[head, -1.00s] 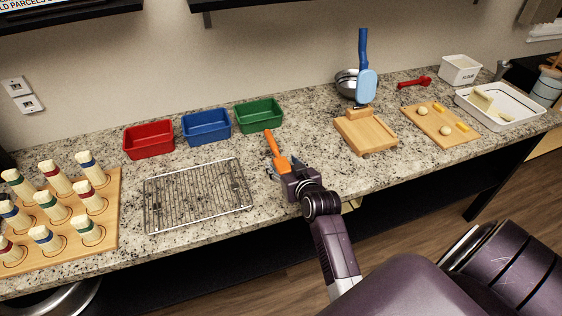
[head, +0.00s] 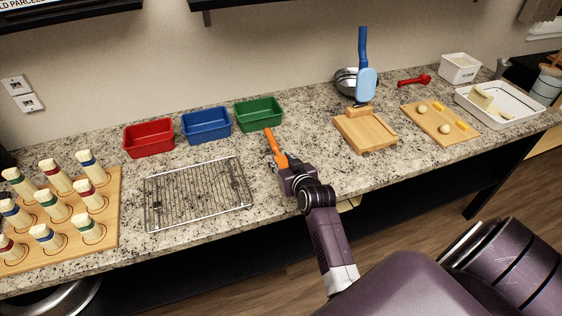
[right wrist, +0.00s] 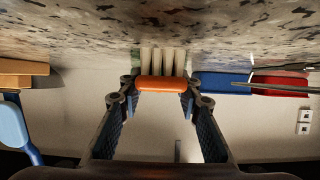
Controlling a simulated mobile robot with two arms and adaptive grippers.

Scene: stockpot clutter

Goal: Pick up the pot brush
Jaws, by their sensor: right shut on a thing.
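The pot brush is orange, its handle (head: 273,143) pointing up and left on the counter in the head view. In the right wrist view its orange head (right wrist: 163,84) lies across between my fingertips, with cream bristles (right wrist: 163,61) toward the counter. My right gripper (head: 284,168) is shut on the brush; its two fingers also show in the right wrist view (right wrist: 162,92). Whether the bristles touch the counter I cannot tell. My left gripper is not in view.
A wire rack (head: 198,195) lies left of the brush. Red (head: 149,148), blue (head: 207,133) and green (head: 259,121) bins stand behind. Bare counter surrounds the right gripper.

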